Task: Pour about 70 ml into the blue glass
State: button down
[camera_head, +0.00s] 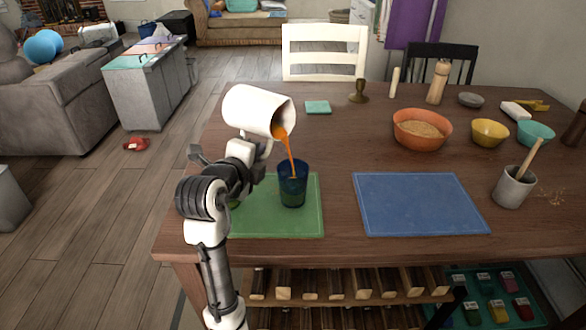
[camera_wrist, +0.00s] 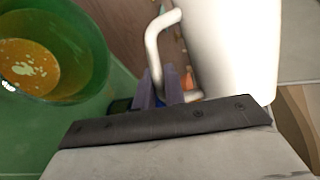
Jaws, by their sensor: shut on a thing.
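A white jug (camera_head: 254,110) is tilted to the right above the table, and an orange stream (camera_head: 289,148) runs from its mouth into the blue glass (camera_head: 293,186). The glass stands upright on the green mat (camera_head: 307,218). My gripper (camera_head: 249,150) is shut on the jug, at its handle (camera_wrist: 158,50) as the wrist view shows. The jug's white side (camera_wrist: 232,45) fills the right of that view. At its left, an open glass rim (camera_wrist: 104,62) shows orange liquid (camera_wrist: 35,65) inside. I cannot read the liquid's exact level.
A blue mat (camera_head: 420,203) lies bare to the right. An orange bowl (camera_head: 422,130), a yellow bowl (camera_head: 490,133), a teal bowl (camera_head: 536,134) and a grey mortar (camera_head: 513,188) stand farther right.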

jog(key=r+p, duration=0.1)
jog(key=p, duration=0.2)
jog(key=shift+r, duration=0.3)
jog(key=r+n+g+p, duration=0.1)
jog(key=p, duration=0.3)
jog(key=shift+s+d, duration=0.1)
jog(key=shift+n+h+p, duration=0.3)
jog(key=shift+n+p, duration=0.1)
jog(key=shift+p, duration=0.1)
jog(key=shift+f, duration=0.4)
jog(key=shift+s+d+n+g+h+p, duration=0.2)
jog(key=shift+d+n+g+h+p, duration=0.1)
jog(key=shift+n+g+p, duration=0.25)
jog(key=shift+f, duration=0.25)
jog(key=shift+r, duration=0.15)
